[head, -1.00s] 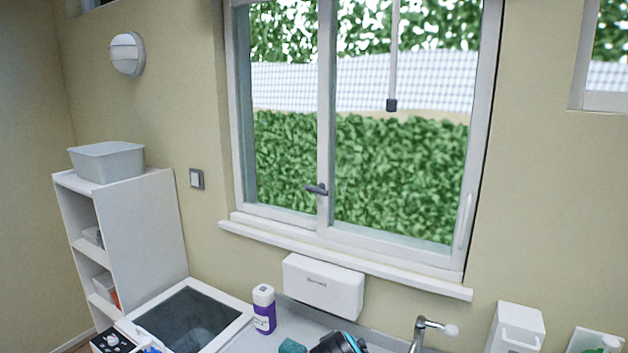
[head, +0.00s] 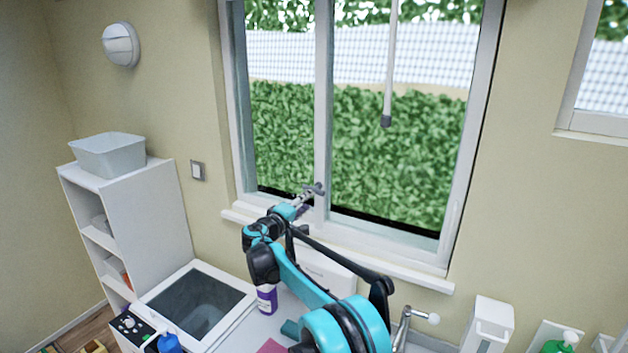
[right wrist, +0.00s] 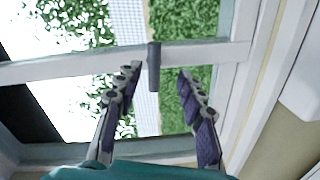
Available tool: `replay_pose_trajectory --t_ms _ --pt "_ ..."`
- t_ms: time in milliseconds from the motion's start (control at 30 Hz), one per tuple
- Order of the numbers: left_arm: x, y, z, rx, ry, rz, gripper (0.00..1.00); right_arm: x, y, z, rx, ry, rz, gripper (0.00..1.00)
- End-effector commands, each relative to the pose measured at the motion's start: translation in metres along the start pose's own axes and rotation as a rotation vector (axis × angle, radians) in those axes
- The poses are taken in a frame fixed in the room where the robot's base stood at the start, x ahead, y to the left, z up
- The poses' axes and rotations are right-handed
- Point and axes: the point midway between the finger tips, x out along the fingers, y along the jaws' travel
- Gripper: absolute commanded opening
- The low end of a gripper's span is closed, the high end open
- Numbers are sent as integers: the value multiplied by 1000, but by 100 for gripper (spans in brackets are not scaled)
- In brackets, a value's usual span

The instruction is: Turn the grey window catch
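The grey window catch (head: 317,188) sits on the white upright between the two window panes. In the right wrist view the catch (right wrist: 154,66) is a dark grey bar across the white frame, lying between my fingertips. My right gripper (head: 303,197) is at the catch, its arm reaching up from the bottom of the head view. In the right wrist view the right gripper (right wrist: 158,72) is open, with a gap on each side of the catch. My left gripper is in neither view.
The window sill (head: 400,277) runs just below. A white box (head: 325,268) on the wall and a purple-and-white bottle (head: 267,299) are partly behind my arm. A tap (head: 405,325) stands to the right. A white shelf unit (head: 140,220) stands left.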

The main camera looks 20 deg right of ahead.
Motion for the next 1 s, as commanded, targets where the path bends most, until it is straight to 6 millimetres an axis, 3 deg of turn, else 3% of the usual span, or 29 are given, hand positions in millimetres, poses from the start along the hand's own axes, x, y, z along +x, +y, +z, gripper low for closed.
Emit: replay_pose_trajectory --t_ms 100,267,700,1000 --pt "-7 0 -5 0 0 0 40 5 2 -13 -20 13 39 39" --pt "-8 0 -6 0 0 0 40 16 2 -17 -28 17 55 39" --pt "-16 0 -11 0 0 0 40 79 5 -17 -28 16 53 39" --pt "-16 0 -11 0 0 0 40 85 5 -17 -27 18 52 39"
